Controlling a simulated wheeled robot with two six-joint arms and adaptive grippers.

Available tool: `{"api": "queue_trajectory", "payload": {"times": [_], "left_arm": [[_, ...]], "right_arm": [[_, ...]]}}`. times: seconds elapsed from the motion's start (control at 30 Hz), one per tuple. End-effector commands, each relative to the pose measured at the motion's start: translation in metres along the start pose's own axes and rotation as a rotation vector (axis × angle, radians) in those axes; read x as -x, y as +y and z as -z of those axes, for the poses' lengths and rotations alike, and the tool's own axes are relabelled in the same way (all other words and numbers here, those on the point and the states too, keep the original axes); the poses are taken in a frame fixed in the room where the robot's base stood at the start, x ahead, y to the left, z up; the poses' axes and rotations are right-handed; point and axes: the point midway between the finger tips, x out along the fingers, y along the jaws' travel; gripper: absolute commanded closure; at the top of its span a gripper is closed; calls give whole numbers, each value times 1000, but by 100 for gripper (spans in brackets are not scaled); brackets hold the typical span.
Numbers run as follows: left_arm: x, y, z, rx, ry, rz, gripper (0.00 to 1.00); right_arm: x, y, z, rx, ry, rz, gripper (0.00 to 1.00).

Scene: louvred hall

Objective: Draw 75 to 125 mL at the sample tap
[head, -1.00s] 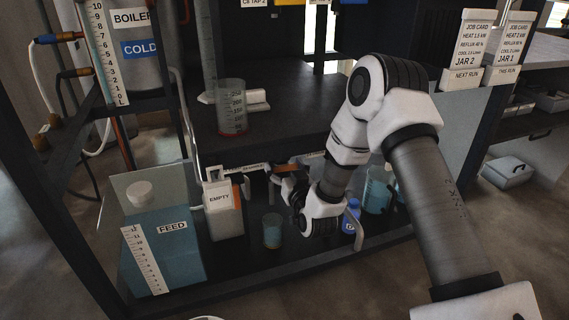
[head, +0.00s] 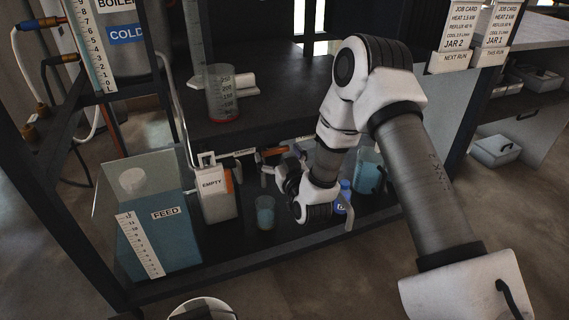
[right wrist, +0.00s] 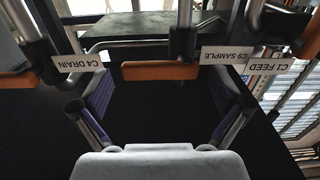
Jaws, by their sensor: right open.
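The sample tap's orange handle (right wrist: 160,71), beside its C3 SAMPLE label (right wrist: 222,56), is at the top middle of the right wrist view. It lies just beyond my right gripper (right wrist: 160,108), whose fingers are spread with nothing between them. In the head view, my right gripper (head: 282,176) is under the dark shelf, next to the taps and right of a small beaker (head: 264,212). That beaker stands on the lower deck; its liquid level cannot be read. A graduated beaker with a red base (head: 222,95) stands on the shelf. My left gripper is not in view.
The C4 DRAIN handle (right wrist: 18,79) and C1 FEED label (right wrist: 270,68) flank the sample tap. A jug marked EMPTY (head: 215,200) and the blue FEED tank (head: 166,225) stand left.

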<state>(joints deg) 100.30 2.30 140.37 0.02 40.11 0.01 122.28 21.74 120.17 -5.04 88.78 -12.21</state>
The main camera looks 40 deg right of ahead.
Motion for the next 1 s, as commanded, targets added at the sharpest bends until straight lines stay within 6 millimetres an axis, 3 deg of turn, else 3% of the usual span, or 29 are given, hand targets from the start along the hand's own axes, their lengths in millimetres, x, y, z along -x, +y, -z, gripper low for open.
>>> {"api": "queue_trajectory", "payload": {"times": [0.2,0.4,0.83,1.0], "left_arm": [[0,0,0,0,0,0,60],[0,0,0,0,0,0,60],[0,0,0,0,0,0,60],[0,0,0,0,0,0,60]], "right_arm": [[56,0,-1,-1,-6,-1,0],[95,0,-1,1,-4,1,0],[104,-1,-3,-11,-14,3,0],[108,-8,-38,-62,-184,34,0]]}}
